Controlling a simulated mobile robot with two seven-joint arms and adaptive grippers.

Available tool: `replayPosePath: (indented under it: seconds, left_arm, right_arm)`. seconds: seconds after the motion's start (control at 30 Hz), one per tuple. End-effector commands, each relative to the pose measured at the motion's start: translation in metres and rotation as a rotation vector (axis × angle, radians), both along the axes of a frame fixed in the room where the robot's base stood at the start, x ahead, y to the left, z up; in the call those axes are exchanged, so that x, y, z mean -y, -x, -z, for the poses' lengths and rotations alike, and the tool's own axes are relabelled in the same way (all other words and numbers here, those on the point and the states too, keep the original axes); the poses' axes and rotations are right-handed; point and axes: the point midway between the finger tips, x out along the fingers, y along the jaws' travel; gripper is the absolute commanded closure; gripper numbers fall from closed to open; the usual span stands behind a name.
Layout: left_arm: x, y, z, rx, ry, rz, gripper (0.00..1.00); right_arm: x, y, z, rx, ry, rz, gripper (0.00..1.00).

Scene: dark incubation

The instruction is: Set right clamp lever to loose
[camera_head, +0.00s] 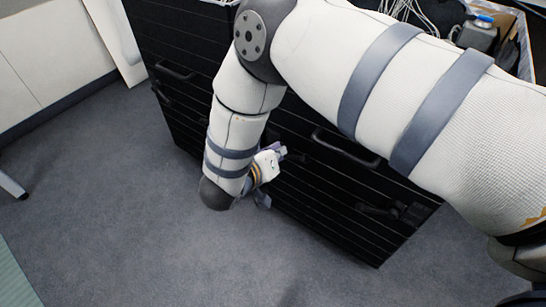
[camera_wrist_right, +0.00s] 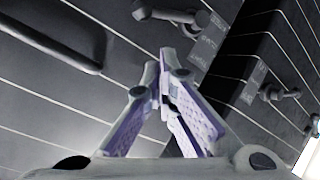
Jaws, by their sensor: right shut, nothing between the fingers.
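A black case (camera_head: 330,195) with thin pale lines stands on the floor. A dark clamp lever (camera_head: 390,211) sits low on its right part. In the right wrist view, a grey lever (camera_wrist_right: 178,16) with a round knob is just beyond my fingertips, and another lever (camera_wrist_right: 280,93) is on a panel farther right. I cannot tell which of these is the right clamp lever. My right gripper (camera_head: 281,153) is beside the case front, partly hidden by my arm. In the wrist view its purple-padded fingers (camera_wrist_right: 160,76) are shut and empty, apart from the lever. My left gripper is out of view.
A bar handle (camera_head: 345,150) sticks out from the case front, right of my gripper; another handle (camera_head: 174,71) is at the left. Cables (camera_head: 410,10) lie on top. The grey carpet (camera_head: 130,210) is clear at left. White cabinets (camera_head: 60,50) stand behind.

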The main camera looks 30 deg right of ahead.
Motion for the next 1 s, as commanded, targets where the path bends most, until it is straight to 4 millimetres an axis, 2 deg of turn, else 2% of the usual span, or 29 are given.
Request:
replayPosePath:
  seconds: [0.03,0.1,0.2,0.33,0.6,0.77,1.0]
  left_arm:
    - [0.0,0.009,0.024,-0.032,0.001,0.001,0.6]
    - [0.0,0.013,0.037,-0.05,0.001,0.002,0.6]
    - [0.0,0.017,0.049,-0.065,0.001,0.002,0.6]
    - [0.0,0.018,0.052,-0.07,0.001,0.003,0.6]
    - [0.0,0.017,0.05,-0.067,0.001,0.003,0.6]
    - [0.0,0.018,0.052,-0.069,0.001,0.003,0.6]
    - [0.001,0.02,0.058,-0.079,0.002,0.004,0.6]
  right_arm:
    - [-0.007,-0.015,0.003,0.03,0.019,0.095,1.0]
    - [-0.017,-0.024,-0.014,0.04,0.022,0.219,1.0]
    - [-0.032,-0.028,-0.031,0.025,-0.001,0.337,1.0]
    - [-0.042,-0.027,-0.043,0.004,-0.026,0.4,1.0]
    - [-0.042,-0.026,-0.046,0.003,-0.029,0.406,1.0]
    - [-0.031,-0.027,-0.039,0.002,-0.027,0.406,1.0]
    - [0.013,-0.03,-0.013,0.002,-0.027,0.408,1.0]
